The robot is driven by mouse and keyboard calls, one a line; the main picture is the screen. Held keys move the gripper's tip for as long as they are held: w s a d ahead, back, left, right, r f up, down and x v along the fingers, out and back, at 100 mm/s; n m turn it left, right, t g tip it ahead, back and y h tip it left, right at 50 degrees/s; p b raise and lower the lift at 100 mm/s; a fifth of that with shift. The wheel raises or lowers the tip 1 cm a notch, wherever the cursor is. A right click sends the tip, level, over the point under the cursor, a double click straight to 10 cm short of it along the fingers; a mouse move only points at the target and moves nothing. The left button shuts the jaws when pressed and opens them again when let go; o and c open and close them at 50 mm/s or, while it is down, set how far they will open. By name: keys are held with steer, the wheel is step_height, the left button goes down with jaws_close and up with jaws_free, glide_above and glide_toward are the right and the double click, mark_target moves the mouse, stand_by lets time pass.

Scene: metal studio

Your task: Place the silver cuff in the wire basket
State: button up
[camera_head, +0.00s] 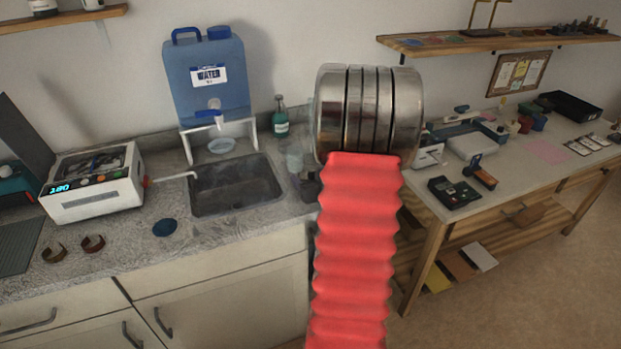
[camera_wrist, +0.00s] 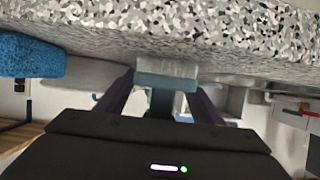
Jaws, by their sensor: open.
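I cannot make out a silver cuff in either view. Two small open cuffs lie on the granite counter left of the sink: an olive-brown cuff (camera_head: 54,252) and a copper-brown cuff (camera_head: 93,243). A white machine with a lit display (camera_head: 92,205) stands behind them; its open top holds a dark tray or basket (camera_head: 95,163), whose wire mesh is too small to confirm. My gripper (camera_wrist: 163,84) is open in the wrist view, with dark fingers apart below the speckled counter edge. The head view does not show my gripper.
The sink (camera_head: 236,186) has a tap on its left and a blue water container (camera_head: 207,80) behind. A dark blue disc (camera_head: 165,227) lies on the counter. My red arm sleeve blocks the middle. A cluttered workbench (camera_head: 560,140) stands at the right.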

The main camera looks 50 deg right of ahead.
steer(key=v, duration=1.1)
steer(key=shift+s, duration=0.25)
